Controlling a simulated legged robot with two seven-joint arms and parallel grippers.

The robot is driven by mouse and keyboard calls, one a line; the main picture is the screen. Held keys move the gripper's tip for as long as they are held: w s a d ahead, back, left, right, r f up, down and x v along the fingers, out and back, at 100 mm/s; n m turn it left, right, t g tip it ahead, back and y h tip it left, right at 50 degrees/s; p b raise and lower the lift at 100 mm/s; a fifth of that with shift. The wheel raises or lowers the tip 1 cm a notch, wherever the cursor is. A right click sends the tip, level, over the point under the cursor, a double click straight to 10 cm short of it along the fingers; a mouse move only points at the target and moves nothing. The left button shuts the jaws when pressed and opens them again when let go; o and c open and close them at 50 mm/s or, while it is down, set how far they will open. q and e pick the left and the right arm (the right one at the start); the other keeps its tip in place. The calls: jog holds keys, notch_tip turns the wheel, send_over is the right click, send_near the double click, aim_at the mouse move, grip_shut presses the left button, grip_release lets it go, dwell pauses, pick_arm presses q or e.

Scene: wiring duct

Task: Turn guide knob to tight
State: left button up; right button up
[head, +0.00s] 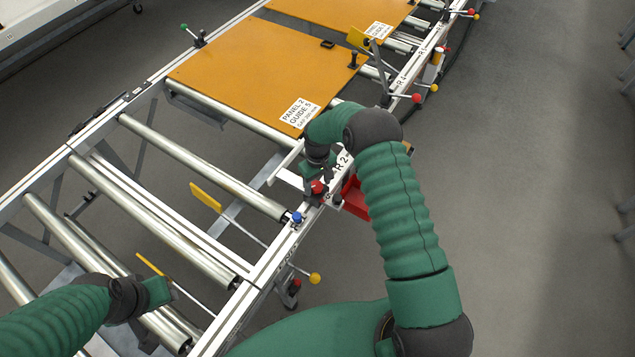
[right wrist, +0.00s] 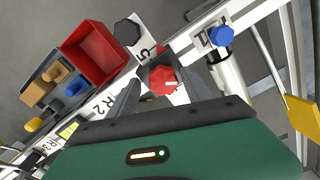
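A red knob (head: 318,187) sits on the near side rail of the roller conveyor, by a label reading "R 2". In the right wrist view the red knob (right wrist: 162,80) has a small light mark on its top. My right gripper (right wrist: 162,88) is over it, with one finger on each side and the knob between them. Gaps appear to show beside the knob, so the fingers look open. In the head view my right gripper (head: 318,170) is partly hidden by its own arm. My left gripper (head: 158,292) is over the rollers at lower left; its fingers are not clear.
A red bin (head: 355,198) hangs outside the rail. An orange panel (head: 245,70) lies farther up.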

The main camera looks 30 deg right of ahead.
jog(key=shift+a, duration=0.25)
jog(key=c, duration=0.7)
jog(key=shift+r, duration=0.1)
grip_shut()
pick_arm(q)
jog(key=shift+a, duration=0.2)
jog(key=shift+f, duration=0.1)
